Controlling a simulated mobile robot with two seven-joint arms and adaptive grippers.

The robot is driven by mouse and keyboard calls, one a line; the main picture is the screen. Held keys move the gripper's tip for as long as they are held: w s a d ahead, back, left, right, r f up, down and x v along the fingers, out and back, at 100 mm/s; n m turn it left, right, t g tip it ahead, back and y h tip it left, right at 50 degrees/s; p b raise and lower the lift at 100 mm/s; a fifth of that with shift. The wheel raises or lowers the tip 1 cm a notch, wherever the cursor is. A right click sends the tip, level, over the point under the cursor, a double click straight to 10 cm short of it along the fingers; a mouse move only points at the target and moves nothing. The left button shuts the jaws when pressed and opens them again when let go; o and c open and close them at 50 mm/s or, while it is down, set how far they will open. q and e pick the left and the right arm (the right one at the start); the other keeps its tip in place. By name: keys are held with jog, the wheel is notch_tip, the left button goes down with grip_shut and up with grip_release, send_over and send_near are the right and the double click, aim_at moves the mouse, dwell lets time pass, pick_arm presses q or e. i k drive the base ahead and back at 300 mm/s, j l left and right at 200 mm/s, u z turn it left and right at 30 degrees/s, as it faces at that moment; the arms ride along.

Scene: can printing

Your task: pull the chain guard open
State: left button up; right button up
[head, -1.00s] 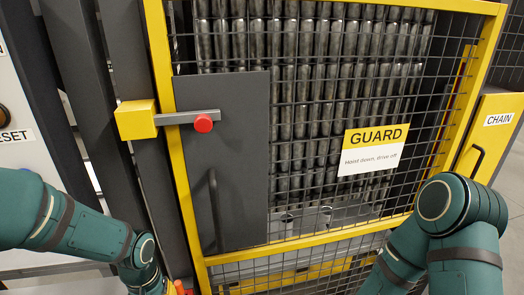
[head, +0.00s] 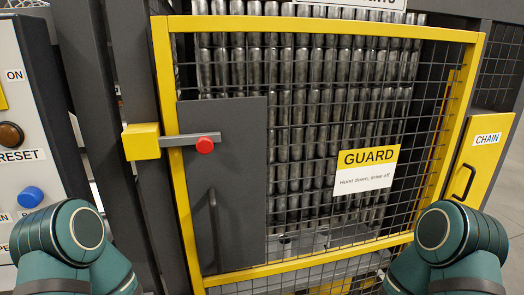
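The chain guard (head: 329,20) is a yellow-framed wire-mesh door in the middle of the head view, and it looks closed. A dark grey plate (head: 240,150) on its left side carries a vertical dark handle (head: 213,225). A grey latch bar with a red knob (head: 205,145) reaches from a yellow block (head: 141,141) on the post across the plate. A GUARD sign (head: 367,170) hangs on the mesh. Both my arms show at the bottom corners, apart from the guard. Neither gripper is in view.
Behind the mesh hang rows of metal cans (head: 310,110). At left is a control panel (head: 20,110) with a brown RESET button (head: 10,135) and a blue button (head: 30,196). At right is a yellow CHAIN box (head: 480,155) with a black handle. Dark posts flank the guard.

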aim_at(485, 136)
jog(key=z, duration=1.45)
